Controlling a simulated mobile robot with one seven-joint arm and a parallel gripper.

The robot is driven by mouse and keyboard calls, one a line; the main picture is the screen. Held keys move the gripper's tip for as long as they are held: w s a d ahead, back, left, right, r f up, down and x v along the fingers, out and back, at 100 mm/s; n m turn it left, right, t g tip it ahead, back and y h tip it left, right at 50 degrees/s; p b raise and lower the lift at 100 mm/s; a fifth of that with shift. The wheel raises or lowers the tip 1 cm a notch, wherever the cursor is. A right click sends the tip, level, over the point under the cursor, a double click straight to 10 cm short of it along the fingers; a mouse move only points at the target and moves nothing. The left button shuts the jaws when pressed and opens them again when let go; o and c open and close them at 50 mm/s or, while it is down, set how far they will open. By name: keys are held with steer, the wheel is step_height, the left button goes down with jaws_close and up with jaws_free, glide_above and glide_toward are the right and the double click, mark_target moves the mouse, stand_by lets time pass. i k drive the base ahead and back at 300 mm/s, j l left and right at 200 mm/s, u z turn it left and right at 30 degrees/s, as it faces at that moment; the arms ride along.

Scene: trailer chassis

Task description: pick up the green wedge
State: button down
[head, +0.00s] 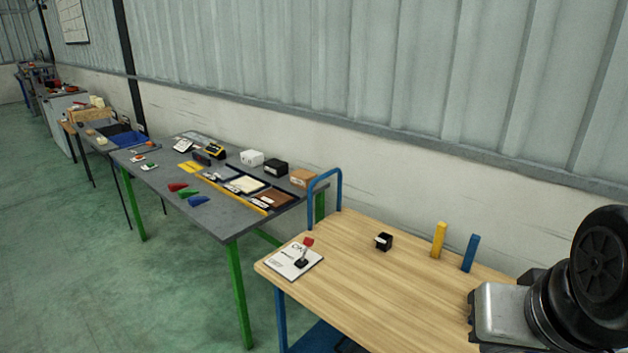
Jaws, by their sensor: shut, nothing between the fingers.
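The green wedge (188,194) lies on the grey table top with green legs, near its front edge. It sits between a red wedge (177,186) and a blue wedge (198,201), in a short slanting row. All three look small at this distance. The green wedge is in plain sight, and nothing touches it from above. My gripper does not show in the head view.
The grey table (226,214) also holds trays, boxes and a yellow strip behind the wedges. A wooden-topped cart (350,287) with a blue handle (325,176) stands nearer, bearing a joystick (303,252) and upright yellow and blue blocks. Green floor (70,260) is open at left.

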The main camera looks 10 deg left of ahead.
mark_target(183, 194)
steer(key=u, duration=0.4)
steer(key=l+u, duration=0.1)
steer(key=u, duration=0.3)
steer(key=l+u, duration=0.1)
steer(key=u, duration=0.7)
steer(key=i+u, duration=0.4)
steer(key=i, duration=3.35)
steer(key=i+z, duration=0.15)
steer(key=i, duration=0.6)
steer(key=i+j+z, duration=0.2)
steer(key=i, duration=0.5)
steer(key=z, duration=2.55)
steer(key=j, duration=0.05)
